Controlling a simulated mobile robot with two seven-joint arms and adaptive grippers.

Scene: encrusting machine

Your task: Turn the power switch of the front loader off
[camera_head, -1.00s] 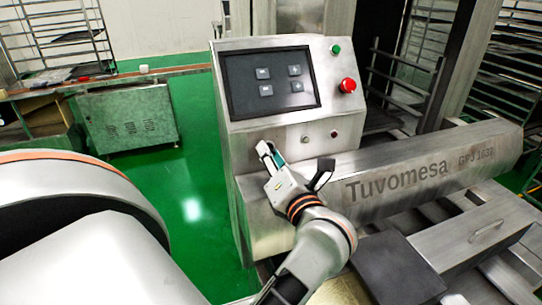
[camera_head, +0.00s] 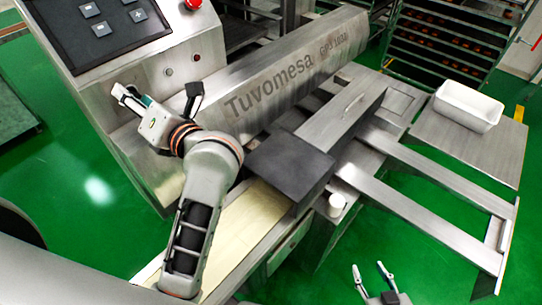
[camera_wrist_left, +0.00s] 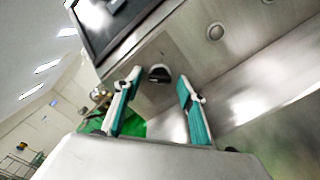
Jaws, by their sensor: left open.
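The front loader is the steel machine marked Tuvomesa (camera_head: 283,85). In the left wrist view a dark rotary switch (camera_wrist_left: 160,73) sits on its steel face, between and beyond my fingertips. In the head view I cannot make this switch out behind my left gripper. My left gripper (camera_head: 160,97) is open and empty in front of the lower panel; it also shows in the left wrist view (camera_wrist_left: 158,80), fingers apart on either side of the switch. No contact is clear. My right gripper (camera_head: 370,269) is open and empty at the bottom, away from the machine.
A touch screen (camera_head: 102,25) and a red button (camera_head: 193,4) are on the panel above. A white tub (camera_head: 468,106) stands on a steel table at the right. A rack (camera_head: 450,50) stands behind. Green floor (camera_head: 95,185) is free at the left.

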